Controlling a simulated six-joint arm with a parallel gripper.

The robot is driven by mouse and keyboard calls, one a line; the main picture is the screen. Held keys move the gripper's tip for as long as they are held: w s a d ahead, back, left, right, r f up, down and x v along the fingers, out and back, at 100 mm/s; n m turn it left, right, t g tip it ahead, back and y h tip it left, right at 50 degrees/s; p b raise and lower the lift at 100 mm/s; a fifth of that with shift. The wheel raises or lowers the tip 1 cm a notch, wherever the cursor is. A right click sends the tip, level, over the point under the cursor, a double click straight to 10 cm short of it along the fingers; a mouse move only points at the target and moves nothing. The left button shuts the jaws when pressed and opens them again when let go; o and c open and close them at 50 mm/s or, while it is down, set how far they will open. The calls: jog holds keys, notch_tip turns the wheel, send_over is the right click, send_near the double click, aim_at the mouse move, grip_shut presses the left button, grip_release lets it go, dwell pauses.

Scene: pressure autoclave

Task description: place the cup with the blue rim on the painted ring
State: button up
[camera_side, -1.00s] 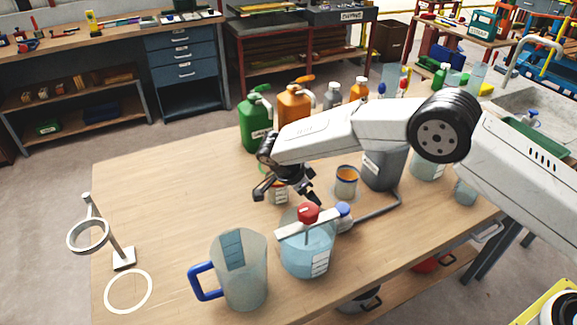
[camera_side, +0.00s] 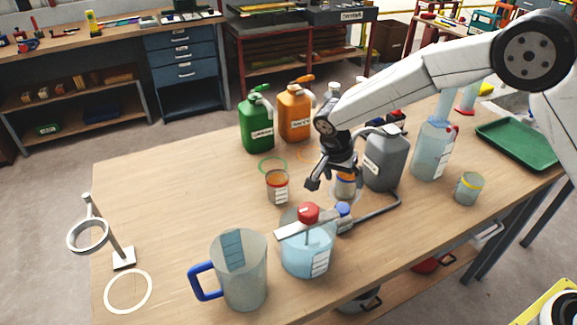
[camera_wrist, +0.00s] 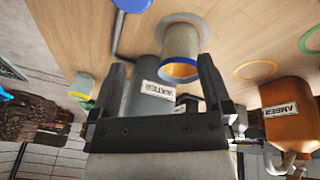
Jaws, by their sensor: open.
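The cup with the blue rim (camera_wrist: 182,45) stands on the table in the wrist view, with orange inside its mouth. In the side view this cup (camera_side: 345,188) is partly hidden behind my gripper (camera_side: 332,180). My gripper, also in the wrist view (camera_wrist: 163,85), is open and empty, with the cup just beyond and between its fingers. Contact cannot be made out. A white painted ring (camera_side: 107,303) lies bare at the table's front left. Green (camera_side: 273,159) and orange (camera_side: 302,156) rings lie farther back.
A red-rimmed cup (camera_side: 277,188) stands left of my gripper; a yellow-rimmed cup (camera_side: 469,189) is far right. A ring stand (camera_side: 123,258) is beside the white ring.

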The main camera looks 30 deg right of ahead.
jog(key=s+d+r+n+t+y, duration=0.1)
jog(key=s+d+n, duration=0.4)
jog(key=s, duration=0.5)
jog(key=s+d+r+n+t+y, duration=0.1)
jog(key=s+d+r+n, duration=0.3)
jog(key=s, duration=0.7)
jog(key=d+n+y, duration=0.1)
jog(key=n, duration=0.1)
jog(key=shift+r+n+t, duration=0.15)
jog(key=shift+n+t, duration=0.15)
